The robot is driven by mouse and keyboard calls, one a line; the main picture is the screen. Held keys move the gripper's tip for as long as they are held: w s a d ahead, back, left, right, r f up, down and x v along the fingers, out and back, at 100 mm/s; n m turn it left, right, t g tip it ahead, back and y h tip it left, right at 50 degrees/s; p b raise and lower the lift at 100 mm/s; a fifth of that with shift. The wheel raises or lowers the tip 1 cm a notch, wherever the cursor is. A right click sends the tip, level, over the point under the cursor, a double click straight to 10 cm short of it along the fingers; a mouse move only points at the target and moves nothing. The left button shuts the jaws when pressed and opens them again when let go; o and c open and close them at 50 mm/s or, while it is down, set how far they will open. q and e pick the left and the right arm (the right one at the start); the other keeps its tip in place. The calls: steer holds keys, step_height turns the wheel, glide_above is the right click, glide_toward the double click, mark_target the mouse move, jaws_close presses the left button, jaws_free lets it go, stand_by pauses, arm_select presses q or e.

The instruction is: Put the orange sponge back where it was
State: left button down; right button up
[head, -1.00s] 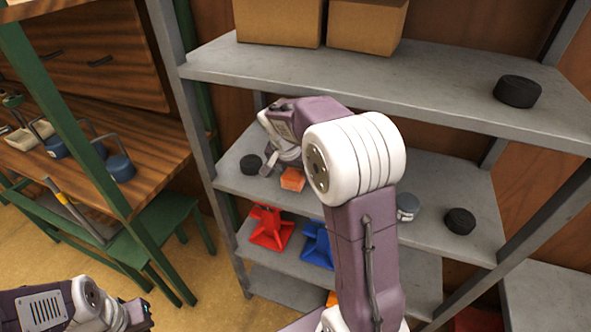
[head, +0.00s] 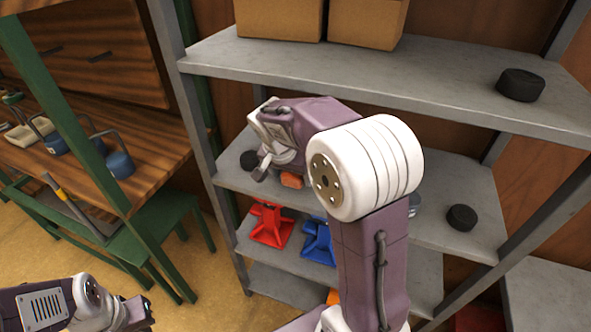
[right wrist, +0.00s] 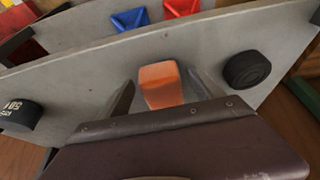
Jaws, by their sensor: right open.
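The orange sponge (head: 292,181) lies on the middle shelf (head: 450,185) of the grey rack, partly hidden by my right arm in the head view. My right gripper (head: 262,172) is over the left part of that shelf, beside the sponge. In the right wrist view the open right gripper (right wrist: 164,92) has one finger on each side of the sponge (right wrist: 161,84). I cannot tell whether the fingers touch it. My left gripper (head: 142,312) is low at the left, away from the rack, and its jaws are unclear.
A black round item (right wrist: 247,70) sits close beside the sponge. Another black roll (head: 461,217) is at the shelf's right. Red (head: 271,225) and blue (head: 318,240) items lie on the shelf below.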

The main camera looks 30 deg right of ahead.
steer(key=s+a, duration=0.6)
steer(key=a, duration=0.1)
steer(key=s+a+f+n+g+y, duration=0.1)
steer(key=s+f+n+y, duration=0.2)
steer(key=s+f+n, duration=0.6)
step_height(320, 180, down, 4)
steer(key=shift+s+a+r+n+g+y+b, duration=0.1)
steer(key=shift+s+a+n+g+y+b, duration=0.2)
steer(key=shift+s+a+b, duration=0.25)
steer(key=shift+d, duration=0.15)
step_height(320, 180, up, 9)
steer(key=p, duration=0.9)
steer(key=shift+r, duration=0.1)
